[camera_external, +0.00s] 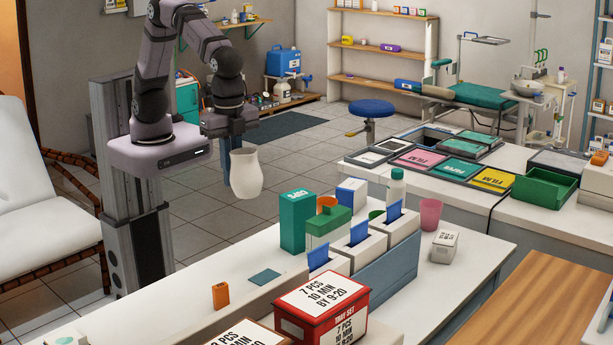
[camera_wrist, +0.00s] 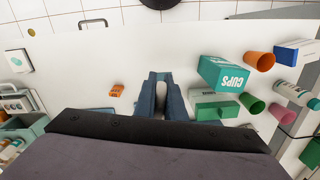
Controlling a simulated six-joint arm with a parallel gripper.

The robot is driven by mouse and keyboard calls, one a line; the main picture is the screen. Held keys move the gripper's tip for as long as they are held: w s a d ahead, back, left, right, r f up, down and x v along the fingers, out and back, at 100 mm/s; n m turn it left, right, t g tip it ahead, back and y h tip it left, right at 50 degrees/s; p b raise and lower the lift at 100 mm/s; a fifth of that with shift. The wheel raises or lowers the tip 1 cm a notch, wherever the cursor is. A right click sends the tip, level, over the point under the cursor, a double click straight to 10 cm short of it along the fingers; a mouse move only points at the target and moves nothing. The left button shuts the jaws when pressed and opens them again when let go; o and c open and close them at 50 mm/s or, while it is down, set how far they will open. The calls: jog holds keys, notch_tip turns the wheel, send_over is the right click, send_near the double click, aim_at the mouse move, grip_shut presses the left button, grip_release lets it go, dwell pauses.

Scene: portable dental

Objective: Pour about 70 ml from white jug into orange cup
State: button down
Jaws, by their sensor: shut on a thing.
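The white jug (camera_external: 246,174) hangs in the air over the left part of the white counter, roughly upright. My gripper (camera_external: 232,140) is shut on it near its top. In the wrist view a small pale part of the jug (camera_wrist: 161,98) shows between the blue fingers of my gripper (camera_wrist: 161,90); the rest is hidden. The orange cup (camera_external: 326,202) stands on the counter to the right of the jug, mostly hidden behind boxes. It shows clearly in the wrist view (camera_wrist: 258,61), at the right behind the teal cups box. The liquid inside the jug cannot be seen.
The teal cups box (camera_external: 296,220) and a green-topped box (camera_external: 328,226) stand close to the orange cup. A green cup (camera_wrist: 252,102), a pink cup (camera_external: 430,214) and a green-capped bottle (camera_external: 396,188) are nearby. A small orange box (camera_external: 221,295) lies on the clearer left counter.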

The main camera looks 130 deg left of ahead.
jog(key=shift+w+r, duration=0.15)
jog(key=shift+r, duration=0.4)
jog(key=w+a+r+n+h+p, duration=0.1)
jog(key=w+a+n+p, duration=0.35)
jog(key=n, duration=0.35)
jog(key=w+a+r+n+p, duration=0.1)
jog(key=w+a+n+p, duration=0.2)
jog(key=w+n+p, duration=0.3)
jog(key=w+a+f+n+t+p, duration=0.15)
jog(key=w+a+n+p, duration=0.5)
jog(key=a+n, duration=0.7)
jog(key=shift+s+d+f+n, duration=0.1)
jog(key=shift+d+f+n, duration=0.3)
jog(key=shift+f, duration=0.6)
jog(key=shift+s+d+f+n, duration=0.1)
jog(key=shift+d+f+n, duration=0.35)
jog(key=shift+f, duration=0.5)
jog(key=shift+s+d+f+n, duration=0.1)
jog(key=shift+d+f+n, duration=0.3)
jog(key=shift+f, duration=0.6)
jog(key=shift+h, duration=0.3)
